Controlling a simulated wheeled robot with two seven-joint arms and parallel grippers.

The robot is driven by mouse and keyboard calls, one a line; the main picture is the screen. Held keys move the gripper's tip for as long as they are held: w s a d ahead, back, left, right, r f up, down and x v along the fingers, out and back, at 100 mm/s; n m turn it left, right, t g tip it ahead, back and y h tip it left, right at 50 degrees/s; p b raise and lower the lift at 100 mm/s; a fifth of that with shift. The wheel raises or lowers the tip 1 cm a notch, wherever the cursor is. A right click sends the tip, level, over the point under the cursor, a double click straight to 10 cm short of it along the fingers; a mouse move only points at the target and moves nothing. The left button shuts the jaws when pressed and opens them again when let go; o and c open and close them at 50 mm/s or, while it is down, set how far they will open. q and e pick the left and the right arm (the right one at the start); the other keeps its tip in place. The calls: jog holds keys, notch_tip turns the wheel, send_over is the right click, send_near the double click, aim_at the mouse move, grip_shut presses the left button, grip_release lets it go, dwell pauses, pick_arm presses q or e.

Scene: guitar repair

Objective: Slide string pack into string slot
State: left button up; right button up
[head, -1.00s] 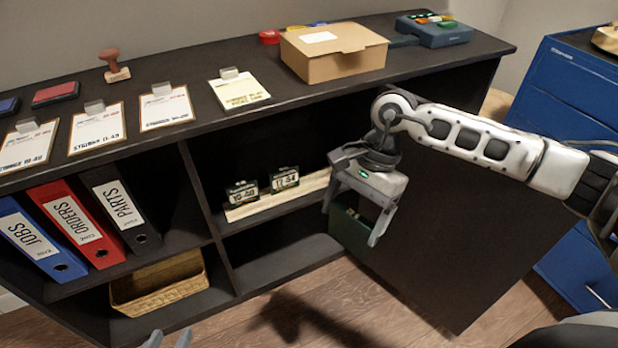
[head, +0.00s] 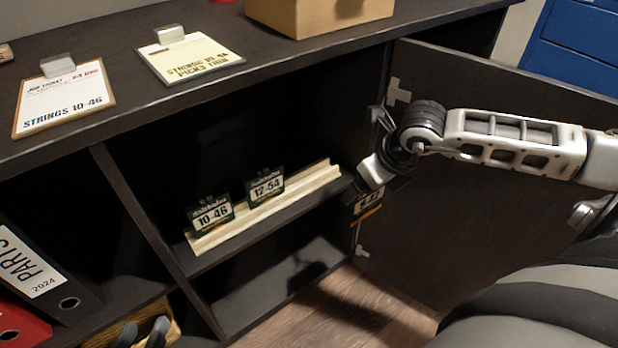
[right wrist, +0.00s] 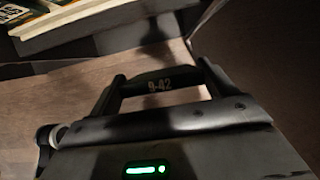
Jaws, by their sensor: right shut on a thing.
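The string rack, a pale wooden slotted strip (head: 318,181), lies on the upper shelf of the open cabinet. The dark green packs 10-46 (head: 212,217) and 12-54 (head: 266,189) stand in it; its right part is empty. My right gripper (head: 366,186) is shut on the 9-42 string pack (head: 368,203), just right of the rack's right end and apart from it. The pack (right wrist: 160,85) also shows between the fingers in the right wrist view, with the rack (right wrist: 85,22) at upper left. My left gripper (head: 142,335) is open and empty at the bottom edge.
The open cabinet door (head: 450,210) stands close behind and right of my right gripper. A divider (head: 140,215) bounds the compartment on the left, with binders (head: 35,270) beyond it. Job cards (head: 62,98) and a cardboard box (head: 310,12) are on the top. The lower shelf (head: 265,290) looks empty.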

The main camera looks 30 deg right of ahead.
jog(key=w+f+b, duration=0.1)
jog(key=w, duration=0.5)
jog(key=w+a+f+b, duration=0.1)
jog(key=w, duration=0.5)
jog(key=w+f+b, duration=0.1)
jog(key=w+b, duration=0.1)
jog(key=w, duration=0.4)
jog(key=shift+a, duration=0.2)
pick_arm(q)
jog(key=shift+w+d+r+n+t+h, duration=0.1)
jog(key=shift+d+r+n+t+h, duration=0.15)
jog(key=shift+r+h, duration=0.2)
jog(key=shift+w+d+r+n+t+h, duration=0.1)
jog(key=shift+d+r+n+t+h, duration=0.05)
jog(key=shift+d+r+t+h, duration=0.25)
jog(key=shift+r, duration=0.1)
pick_arm(e)
jog(key=shift+f, duration=0.15)
jog(key=o, duration=0.9)
jog(key=shift+c, duration=0.2)
